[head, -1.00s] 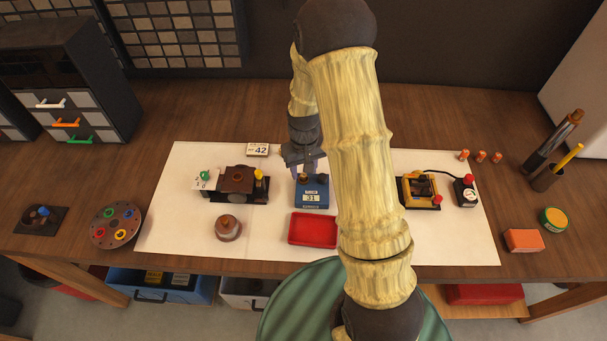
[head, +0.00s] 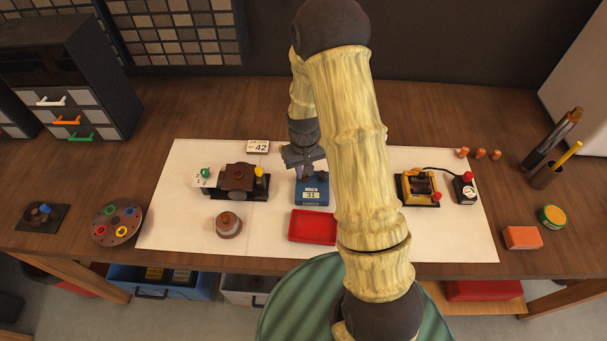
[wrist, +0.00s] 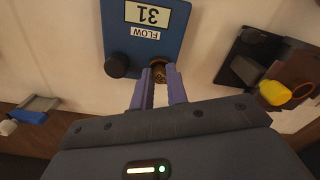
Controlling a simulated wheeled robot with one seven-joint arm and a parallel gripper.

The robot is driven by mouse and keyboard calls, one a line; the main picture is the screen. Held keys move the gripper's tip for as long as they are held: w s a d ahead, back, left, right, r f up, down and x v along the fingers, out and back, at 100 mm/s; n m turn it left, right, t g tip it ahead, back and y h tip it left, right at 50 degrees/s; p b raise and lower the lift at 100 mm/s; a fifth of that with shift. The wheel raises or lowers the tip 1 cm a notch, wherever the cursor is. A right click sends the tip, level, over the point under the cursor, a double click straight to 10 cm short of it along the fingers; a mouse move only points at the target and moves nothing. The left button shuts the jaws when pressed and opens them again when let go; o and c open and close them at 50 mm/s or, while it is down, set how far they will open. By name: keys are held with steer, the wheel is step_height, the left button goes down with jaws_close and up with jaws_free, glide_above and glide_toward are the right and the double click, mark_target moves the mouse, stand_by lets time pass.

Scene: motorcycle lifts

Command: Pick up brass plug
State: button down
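The brass plug (wrist: 158,72) is a small brownish-gold piece at the edge of the blue box labelled FLOW 31 (wrist: 172,42). In the wrist view my gripper (wrist: 159,72) has its two purple-blue fingers close together, one on each side of the plug. They appear shut on it. In the head view my gripper (head: 308,170) is directly over the blue box (head: 312,198), and my arm and wrist hide the plug there. I cannot tell whether the plug is clear of the box. A dark round knob (wrist: 117,65) stands on the box beside the plug.
A red tray (head: 314,240) lies in front of the box. A dark fixture with a yellow knob (head: 260,172) stands left, and a yellow-framed device (head: 407,201) right. A round brown-topped piece (head: 228,225) sits front left. The white mat (head: 170,220) has free room around these.

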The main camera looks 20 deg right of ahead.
step_height(320, 180, up, 10)
steer(key=b, duration=0.2)
stand_by(0.6)
stand_by(0.5)
